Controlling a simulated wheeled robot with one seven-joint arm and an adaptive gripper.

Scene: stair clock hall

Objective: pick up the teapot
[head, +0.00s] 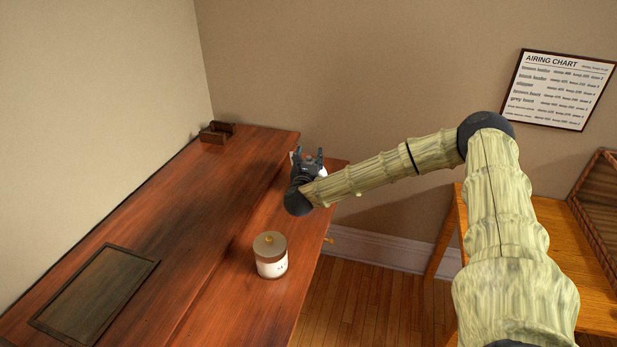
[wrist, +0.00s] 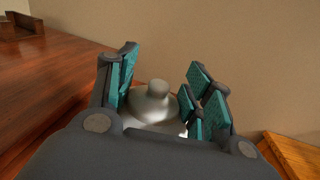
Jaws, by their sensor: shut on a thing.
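The teapot (wrist: 151,101) is pale, with a rounded lid and a knob on top. In the wrist view it sits between the teal-padded fingers of my gripper (wrist: 160,95). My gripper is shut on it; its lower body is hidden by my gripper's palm. In the head view my gripper (head: 309,160) is at the far right end of the desk, and only a small white part of the teapot (head: 322,172) shows beside the fingers. I cannot tell whether the teapot touches the desk.
The reddish wooden desk (head: 150,215) holds a lidded white jar (head: 271,262) near its front edge, a dark panel (head: 95,293) and a small wooden holder (head: 217,133) at the back. An orange wooden table (head: 597,300) stands at the right. An airing chart (head: 556,90) hangs on the wall.

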